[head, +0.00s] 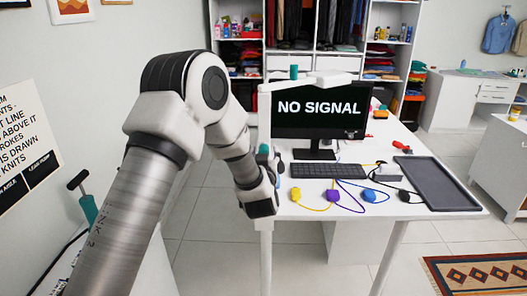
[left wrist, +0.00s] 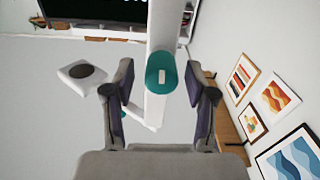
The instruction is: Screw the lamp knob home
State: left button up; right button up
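The white lamp (head: 264,110) stands at the desk's left edge, its arm reaching right in front of the monitor. A teal knob (head: 294,72) shows at its top joint. A lower teal knob (head: 263,149) is on the post, partly hidden by my left gripper (head: 268,162). In the left wrist view, a teal knob (left wrist: 166,76) with a pale mark on its end faces the camera, in front of the white post (left wrist: 163,28). My left gripper (left wrist: 160,92) is open, its fingers either side of this knob with gaps on both sides. My right gripper is not in view.
The white desk (head: 440,200) holds a monitor (head: 320,108), keyboard (head: 313,170), dark tray (head: 438,183) and several coloured pieces with cables. An open wardrobe (head: 315,55) stands behind. A teal tool with a black handle (head: 88,207) is at the left. Open floor lies left of the desk.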

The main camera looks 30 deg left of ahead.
pick_arm(q)
jog(key=shift+a, duration=0.1)
grip_shut()
jog(key=shift+r+m+p, duration=0.1)
jog(key=shift+m+p, duration=0.6)
jog(key=shift+m, duration=0.1)
jog(key=m+p, duration=0.2)
jog(key=m, duration=0.1)
jog(key=shift+m, duration=0.4)
jog(key=m+p, duration=0.4)
jog(key=m, duration=0.2)
jog(key=m+p, duration=0.3)
jog(key=m, duration=0.1)
jog(key=shift+w+m+p, duration=0.1)
jog(key=shift+m+p, duration=0.35)
jog(key=shift+m, duration=0.45)
jog(key=shift+o, duration=0.8)
grip_release()
jog(key=shift+f, duration=0.2)
jog(key=shift+c, duration=0.5)
